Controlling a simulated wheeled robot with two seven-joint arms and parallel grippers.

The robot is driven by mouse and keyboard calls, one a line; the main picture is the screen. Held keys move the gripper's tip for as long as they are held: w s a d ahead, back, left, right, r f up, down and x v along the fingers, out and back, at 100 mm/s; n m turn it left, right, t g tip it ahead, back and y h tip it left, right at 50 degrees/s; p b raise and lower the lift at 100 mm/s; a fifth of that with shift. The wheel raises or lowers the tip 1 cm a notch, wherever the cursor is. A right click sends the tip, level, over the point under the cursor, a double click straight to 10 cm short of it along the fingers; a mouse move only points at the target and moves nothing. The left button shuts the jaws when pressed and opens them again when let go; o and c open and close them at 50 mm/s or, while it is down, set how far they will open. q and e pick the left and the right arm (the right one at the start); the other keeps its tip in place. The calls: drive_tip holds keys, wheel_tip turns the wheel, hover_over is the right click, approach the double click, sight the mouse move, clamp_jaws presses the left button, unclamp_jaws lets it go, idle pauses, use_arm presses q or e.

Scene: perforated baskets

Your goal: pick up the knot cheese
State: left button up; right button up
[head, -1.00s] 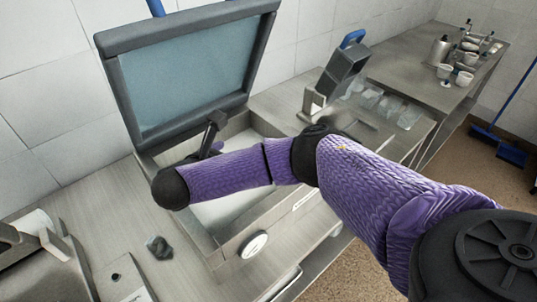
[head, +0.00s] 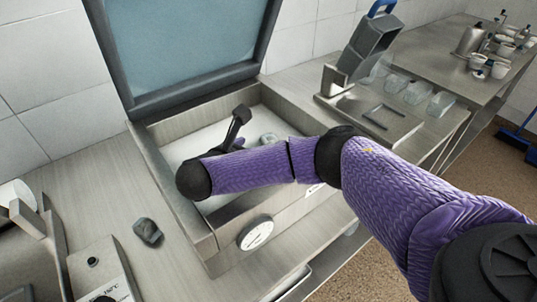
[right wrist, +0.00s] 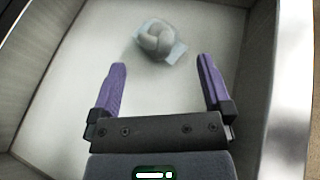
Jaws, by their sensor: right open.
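The knot cheese (right wrist: 155,40) is a pale knotted lump lying on a small light-blue piece on the white floor of the open metal vat. In the head view a small part of what looks like the cheese (head: 268,139) shows above my forearm. My right gripper (right wrist: 161,62) is open and empty, its two purple fingers apart. In the right wrist view the cheese lies just beyond the fingertips, roughly centred between them and not enclosed. My left gripper is not in view.
The vat has raised metal walls (head: 178,205), a front dial (head: 255,232) and an upright lid (head: 190,45). A dark grey lump (head: 147,231) lies on the left counter. A grey box grater-like block (head: 368,47) and clear containers (head: 418,92) stand right.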

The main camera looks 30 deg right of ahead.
sight(269, 139)
drive_tip(key=b+x, duration=0.1)
drive_tip(key=x, duration=0.3)
drive_tip(key=b+x, duration=0.1)
drive_tip(key=x, duration=0.3)
drive_tip(key=shift+w+a+f, duration=0.1)
drive_tip(key=shift+a+f, duration=0.2)
drive_tip(key=shift+f, duration=0.05)
drive_tip(key=shift+w+d+b, duration=0.1)
drive_tip(key=shift+d+b, duration=0.2)
drive_tip(key=shift+c, duration=1)
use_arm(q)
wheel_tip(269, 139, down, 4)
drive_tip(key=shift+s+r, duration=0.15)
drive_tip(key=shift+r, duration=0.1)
use_arm(e)
drive_tip(key=c, duration=0.9)
